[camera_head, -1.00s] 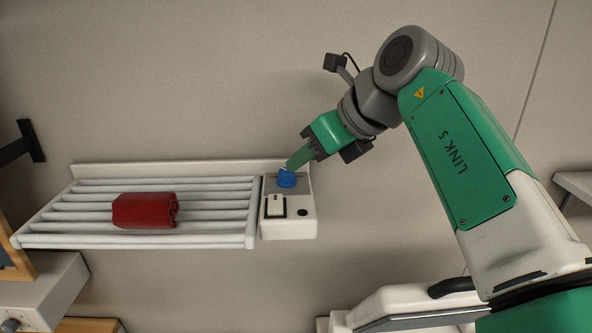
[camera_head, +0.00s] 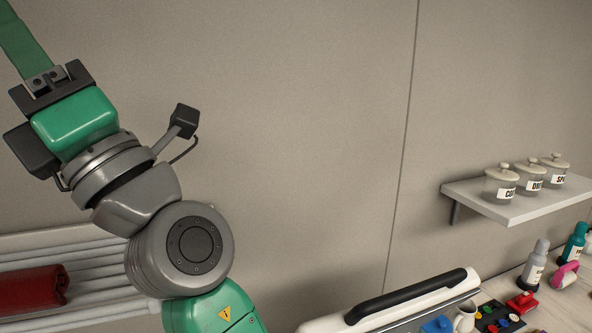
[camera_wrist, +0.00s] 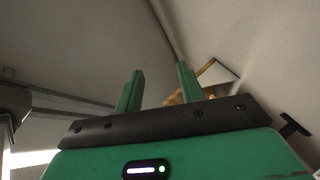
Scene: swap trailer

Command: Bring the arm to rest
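My gripper (camera_wrist: 158,82) shows in the wrist view with its two green fingers apart and nothing between them. In the head view my gripper is at the upper left, pointing up, with its fingertips cut off by the frame edge. It is above the white slatted rack (camera_head: 98,274) and touches nothing that I can see. My arm folds up from the bottom of the head view and hides part of the rack.
A dark red rolled item (camera_head: 30,290) lies on the rack. At right, a wall shelf (camera_head: 515,204) holds lidded jars (camera_head: 502,184). Below it are bottles (camera_head: 536,266) and a black-handled white lid (camera_head: 400,303). The wall between is clear.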

